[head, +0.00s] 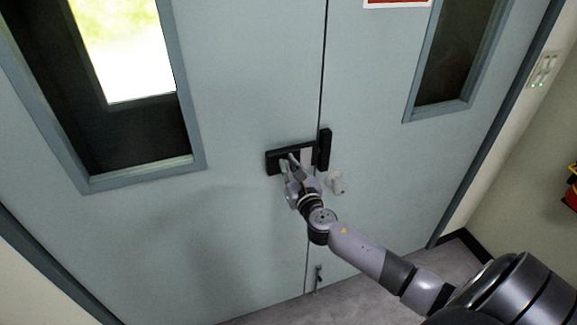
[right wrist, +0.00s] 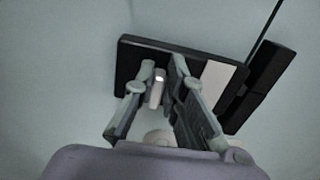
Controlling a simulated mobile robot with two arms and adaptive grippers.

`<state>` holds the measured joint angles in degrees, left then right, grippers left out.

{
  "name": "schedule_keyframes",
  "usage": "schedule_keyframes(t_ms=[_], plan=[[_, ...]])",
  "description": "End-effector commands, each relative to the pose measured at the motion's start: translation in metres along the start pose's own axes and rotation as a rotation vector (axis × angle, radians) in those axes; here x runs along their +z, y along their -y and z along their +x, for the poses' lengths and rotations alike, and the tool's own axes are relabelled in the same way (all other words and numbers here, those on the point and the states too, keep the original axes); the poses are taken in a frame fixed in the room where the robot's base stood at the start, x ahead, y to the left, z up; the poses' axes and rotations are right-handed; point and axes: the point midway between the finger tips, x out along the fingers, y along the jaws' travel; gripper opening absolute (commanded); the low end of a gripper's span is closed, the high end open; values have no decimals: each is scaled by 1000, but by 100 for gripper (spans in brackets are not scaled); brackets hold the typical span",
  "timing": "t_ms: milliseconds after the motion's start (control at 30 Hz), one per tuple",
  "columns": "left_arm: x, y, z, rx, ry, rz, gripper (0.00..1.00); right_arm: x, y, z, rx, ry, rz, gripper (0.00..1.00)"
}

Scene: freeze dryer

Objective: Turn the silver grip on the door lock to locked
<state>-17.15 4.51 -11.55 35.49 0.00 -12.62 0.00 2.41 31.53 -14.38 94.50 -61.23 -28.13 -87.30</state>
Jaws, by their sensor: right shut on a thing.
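The door lock (head: 271,161) is a black box on the left door leaf beside the seam, with a light plate at its right end. In the right wrist view the lock (right wrist: 130,62) shows the small silver grip (right wrist: 157,88) on its face. My right gripper (head: 289,163) is at the lock. In the right wrist view the fingers of my right gripper (right wrist: 160,80) stand on both sides of the silver grip and are shut on it. The grip is partly hidden by the fingers. My left gripper is not in view.
The black strike piece (head: 325,149) sits on the right door leaf (head: 370,180) next to the lock. A pale round knob (head: 336,183) is just below it. Both leaves have windows. A floor bolt (head: 318,277) is at the seam's bottom.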

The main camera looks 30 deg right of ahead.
Motion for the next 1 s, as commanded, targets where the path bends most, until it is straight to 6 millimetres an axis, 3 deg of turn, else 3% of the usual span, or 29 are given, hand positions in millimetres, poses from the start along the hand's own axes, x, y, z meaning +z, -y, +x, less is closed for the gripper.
schedule_keyframes(t_ms=[467,1000], plan=[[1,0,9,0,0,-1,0,-2,3,0,-1,0,162,0],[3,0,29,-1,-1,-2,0,-6,11,0,-1,1,663,0]])
